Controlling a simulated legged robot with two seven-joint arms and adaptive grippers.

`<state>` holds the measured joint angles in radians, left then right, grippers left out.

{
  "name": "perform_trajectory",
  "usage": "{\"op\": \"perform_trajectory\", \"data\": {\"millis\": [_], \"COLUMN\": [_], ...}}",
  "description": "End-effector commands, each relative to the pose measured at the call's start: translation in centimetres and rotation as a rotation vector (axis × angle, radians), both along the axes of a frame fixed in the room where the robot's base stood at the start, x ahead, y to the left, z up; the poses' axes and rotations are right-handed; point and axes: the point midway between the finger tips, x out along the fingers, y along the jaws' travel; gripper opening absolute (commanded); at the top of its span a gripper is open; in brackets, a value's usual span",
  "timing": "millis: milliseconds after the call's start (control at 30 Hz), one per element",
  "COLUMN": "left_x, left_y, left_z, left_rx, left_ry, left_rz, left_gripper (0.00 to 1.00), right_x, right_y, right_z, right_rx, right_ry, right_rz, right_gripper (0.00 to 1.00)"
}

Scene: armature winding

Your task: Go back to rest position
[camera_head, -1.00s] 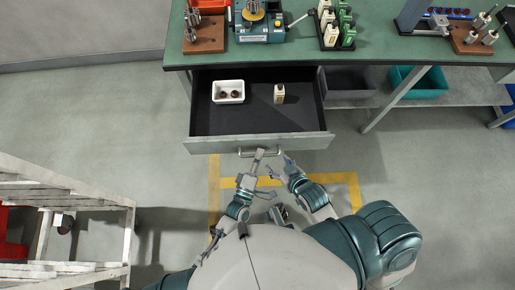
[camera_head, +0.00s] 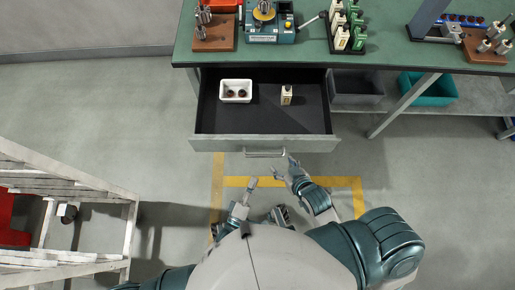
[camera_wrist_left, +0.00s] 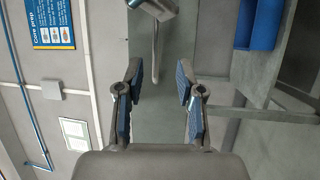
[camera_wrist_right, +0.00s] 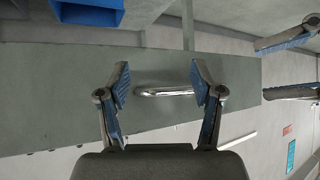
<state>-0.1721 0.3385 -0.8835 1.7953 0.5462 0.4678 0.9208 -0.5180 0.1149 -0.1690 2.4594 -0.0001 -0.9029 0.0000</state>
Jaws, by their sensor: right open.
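The drawer (camera_head: 265,143) under the green workbench stands pulled out, with a metal bar handle (camera_head: 265,154) on its front. My left gripper (camera_head: 252,183) is open and empty, back from the handle; the handle also shows ahead of its fingers in the left wrist view (camera_wrist_left: 155,55). My right gripper (camera_head: 283,168) is open near the right end of the handle. In the right wrist view the handle (camera_wrist_right: 165,91) appears between its spread fingers, apart from both. My left gripper's fingers (camera_wrist_right: 290,66) show at that view's right edge.
In the drawer are a white tray (camera_head: 236,82) with two dark parts and a small bottle (camera_head: 287,95). The workbench (camera_head: 300,58) carries fixtures and bottles. A teal bin (camera_head: 430,92) sits on the lower shelf. White steps (camera_head: 130,235) stand at left; the floor between is clear.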

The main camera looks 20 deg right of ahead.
Motion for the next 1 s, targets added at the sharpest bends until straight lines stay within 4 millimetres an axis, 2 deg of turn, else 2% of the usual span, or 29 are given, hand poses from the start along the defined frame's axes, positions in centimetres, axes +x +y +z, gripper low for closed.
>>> {"op": "perform_trajectory", "data": {"millis": [200, 767, 867, 967, 1000], "left_x": [-1.1, -1.0, -0.3, 1.1, 1.6], "left_y": [0.8, 0.8, 1.0, 2.3, 3.5], "left_z": [-0.2, -0.3, -1.1, -3.9, -5.7], "left_rx": [0.0, 0.01, 0.118, 0.396, 0.55], "left_ry": [0.0, -0.001, -0.009, -0.009, 0.002], "left_rz": [-0.001, 0.0, 0.003, 0.0, -0.008], "left_gripper": [0.37, 0.37, 0.37, 0.37, 0.37], "right_x": [0.0, 0.0, -0.1, -0.7, -1.4], "right_y": [0.0, 0.0, -0.1, -0.4, -0.6], "right_z": [0.0, -0.1, -1.3, -4.7, -6.6], "right_rx": [0.0, 0.0, -0.011, -0.035, -0.05], "right_ry": [0.0, 0.002, 0.04, 0.134, 0.188], "right_rz": [0.0, 0.0, 0.0, -0.001, -0.002], "right_gripper": [0.66, 0.66, 0.66, 0.66, 0.66]}}
